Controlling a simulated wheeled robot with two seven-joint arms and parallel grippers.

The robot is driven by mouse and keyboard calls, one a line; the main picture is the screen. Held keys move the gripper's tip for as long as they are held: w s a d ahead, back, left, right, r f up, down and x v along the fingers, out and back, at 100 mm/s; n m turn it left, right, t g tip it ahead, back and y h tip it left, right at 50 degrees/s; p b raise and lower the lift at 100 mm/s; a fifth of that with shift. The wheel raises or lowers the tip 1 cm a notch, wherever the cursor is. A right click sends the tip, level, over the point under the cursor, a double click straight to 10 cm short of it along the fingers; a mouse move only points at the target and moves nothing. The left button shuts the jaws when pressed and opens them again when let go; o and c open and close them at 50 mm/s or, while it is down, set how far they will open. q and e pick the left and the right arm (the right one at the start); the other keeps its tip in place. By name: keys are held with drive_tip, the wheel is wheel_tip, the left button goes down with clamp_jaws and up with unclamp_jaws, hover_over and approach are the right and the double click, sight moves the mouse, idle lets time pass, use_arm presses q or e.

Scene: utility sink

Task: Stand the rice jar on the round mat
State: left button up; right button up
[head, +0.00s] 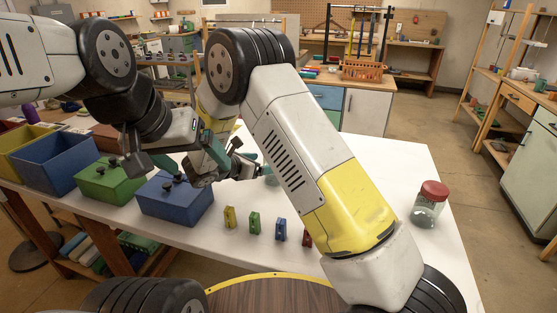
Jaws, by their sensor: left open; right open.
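A clear glass jar with a red lid (430,205) stands upright on the right end of the white table; its contents are hard to make out. I cannot tell for certain that it is the rice jar. Another small glassy thing (271,179) is mostly hidden behind my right arm. I cannot make out a round mat; my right arm covers much of the table. My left gripper (150,160) is open over the green and blue boxes. My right gripper (225,172) is open near the table's middle, well left of the jar, partly hidden.
A green lidded box (108,182) and a blue lidded box (175,203) stand on the left of the white table (385,160). Several small coloured blocks (254,223) stand in a row near the front edge. Open bins (50,165) are further left. Room around the jar is clear.

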drive_tip(key=shift+w+d+f, duration=0.2)
drive_tip(key=shift+w+d, duration=0.15)
drive_tip(key=shift+w, duration=0.2)
drive_tip(key=x, duration=0.7)
drive_tip(key=shift+d, duration=0.25)
drive_tip(key=shift+r, duration=0.1)
drive_tip(key=c, duration=1.8)
clamp_jaws()
drive_tip(key=shift+r, duration=0.15)
